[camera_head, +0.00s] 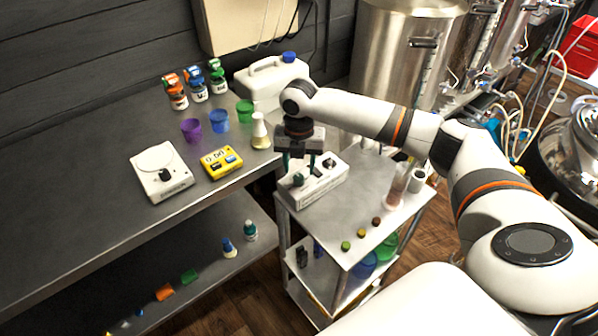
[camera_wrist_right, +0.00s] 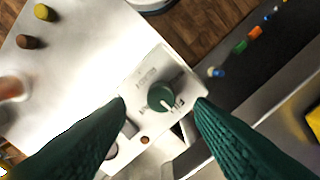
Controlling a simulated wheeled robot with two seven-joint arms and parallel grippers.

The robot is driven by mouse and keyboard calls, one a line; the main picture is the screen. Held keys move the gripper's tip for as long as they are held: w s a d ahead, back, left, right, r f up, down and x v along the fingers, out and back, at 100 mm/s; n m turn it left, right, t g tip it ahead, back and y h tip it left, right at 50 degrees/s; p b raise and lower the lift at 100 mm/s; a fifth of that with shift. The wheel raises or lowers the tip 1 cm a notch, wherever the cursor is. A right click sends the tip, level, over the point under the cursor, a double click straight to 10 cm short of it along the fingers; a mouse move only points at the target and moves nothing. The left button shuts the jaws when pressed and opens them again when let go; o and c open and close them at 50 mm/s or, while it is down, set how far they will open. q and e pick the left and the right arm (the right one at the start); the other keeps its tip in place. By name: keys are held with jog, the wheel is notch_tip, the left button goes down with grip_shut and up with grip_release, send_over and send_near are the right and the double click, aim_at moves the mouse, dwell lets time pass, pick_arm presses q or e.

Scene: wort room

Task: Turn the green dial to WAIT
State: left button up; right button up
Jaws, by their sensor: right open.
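The green dial (camera_head: 298,180) is on a white control box (camera_head: 325,181) on the cart's top. In the right wrist view the dial (camera_wrist_right: 160,96) is a round dark green knob with a white pointer mark toward the lower right of the picture. My right gripper (camera_head: 299,164) is open and points down above the box. In its wrist view the dark green fingers (camera_wrist_right: 160,102) stand on either side of the dial, with gaps between. Contact with the box cannot be told. My left gripper is not in view.
The cart top (camera_head: 328,218) holds small coloured pieces (camera_head: 361,232) and a glass cylinder (camera_head: 397,187). The bench at left carries a white scale (camera_head: 161,172), a yellow meter (camera_head: 222,162), cups, bottles and a white canister (camera_head: 268,83). A steel vessel (camera_head: 400,60) stands behind.

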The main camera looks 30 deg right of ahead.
aim_at(299, 177)
jog(key=shift+f, duration=1.9)
jog(key=c, duration=1)
jog(key=shift+r+m+p, duration=0.25)
jog(key=shift+m+p, duration=0.45)
jog(key=shift+p, duration=0.5)
jog(key=m+p, duration=0.5)
jog(key=p, duration=0.1)
jog(key=shift+m+p, duration=0.3)
jog(key=shift+m, duration=0.1)
jog(key=m+p, duration=0.4)
jog(key=m, duration=0.1)
jog(key=m+p, duration=0.2)
jog(key=m, duration=0.1)
jog(key=shift+f+m, duration=0.1)
jog(key=shift+m, duration=0.3)
jog(key=shift+m+p, duration=0.65)
jog(key=shift+m, duration=0.25)
jog(key=shift+f, duration=0.1)
